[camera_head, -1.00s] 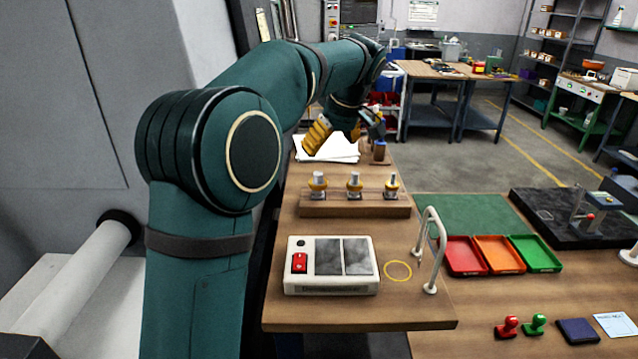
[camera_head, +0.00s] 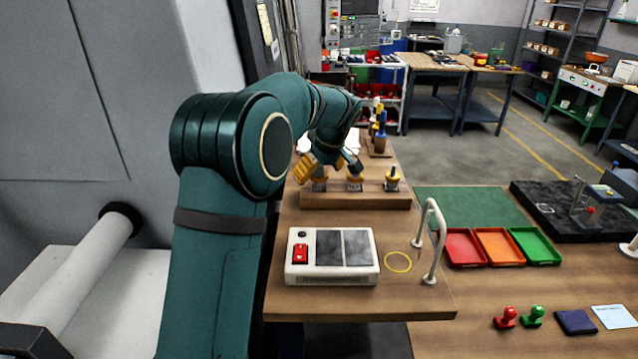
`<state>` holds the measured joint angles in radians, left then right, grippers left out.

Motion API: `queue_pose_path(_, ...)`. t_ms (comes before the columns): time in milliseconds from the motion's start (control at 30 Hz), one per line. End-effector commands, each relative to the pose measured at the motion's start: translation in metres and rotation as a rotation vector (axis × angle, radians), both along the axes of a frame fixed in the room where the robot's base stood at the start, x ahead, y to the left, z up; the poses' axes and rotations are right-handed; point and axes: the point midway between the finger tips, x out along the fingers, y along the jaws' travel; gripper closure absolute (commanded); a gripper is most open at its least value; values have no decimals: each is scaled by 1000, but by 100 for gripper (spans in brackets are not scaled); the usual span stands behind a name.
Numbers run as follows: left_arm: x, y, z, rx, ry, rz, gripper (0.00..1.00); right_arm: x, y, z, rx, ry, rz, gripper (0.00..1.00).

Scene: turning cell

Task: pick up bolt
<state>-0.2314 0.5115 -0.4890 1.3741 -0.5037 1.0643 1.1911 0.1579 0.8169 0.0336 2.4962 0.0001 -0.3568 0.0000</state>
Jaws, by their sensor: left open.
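I cannot make out a bolt for certain in the head view. My left arm comes in from the left, and my left gripper (camera_head: 328,168) hangs over the wooden block (camera_head: 355,203) at its left part. Its yellow fingers are spread and I see nothing held between them. Three yellow-and-grey pieces stand in a row on the block; the right one (camera_head: 392,180) is clear, while the middle one (camera_head: 355,183) and the left one (camera_head: 319,185) are partly covered by the gripper. My right gripper is out of view.
A white device with a red switch (camera_head: 331,258) sits on the near bench, beside a yellow ring mark (camera_head: 398,262) and a white arched handle (camera_head: 437,242). Red (camera_head: 464,248), orange (camera_head: 500,247) and green (camera_head: 536,246) trays lie on the right bench. A wooden tool holder (camera_head: 381,146) stands behind the block.

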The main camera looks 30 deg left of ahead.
Motion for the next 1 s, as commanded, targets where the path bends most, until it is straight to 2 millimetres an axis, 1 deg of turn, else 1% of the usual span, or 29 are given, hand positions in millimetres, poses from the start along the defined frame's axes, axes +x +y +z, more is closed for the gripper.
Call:
queue_pose_path(100, 1, 3, -8, -1, 0, 1, 15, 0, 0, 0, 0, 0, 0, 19)
queue_pose_path(367, 2, 4, -10, -1, -2, 0, 16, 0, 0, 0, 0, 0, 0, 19)
queue_pose_path(400, 1, 4, -10, -1, -2, 0, 30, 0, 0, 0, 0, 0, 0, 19)
queue_pose_path(467, 1, 3, -10, 0, -1, 1, 51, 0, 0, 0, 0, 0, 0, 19)
queue_pose_path(500, 1, 3, -10, 0, -1, 0, 65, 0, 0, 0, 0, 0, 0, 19)
queue_pose_path(600, 2, 3, -10, 0, -1, 0, 95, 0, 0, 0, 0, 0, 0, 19)
queue_pose_path(867, 2, 4, -8, -1, -4, -1, 95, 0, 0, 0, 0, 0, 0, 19)
queue_pose_path(967, 2, 3, -1, 0, -5, -1, 95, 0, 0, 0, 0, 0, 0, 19)
queue_pose_path(1000, 3, 3, 5, 0, -7, 0, 95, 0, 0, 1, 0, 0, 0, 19)
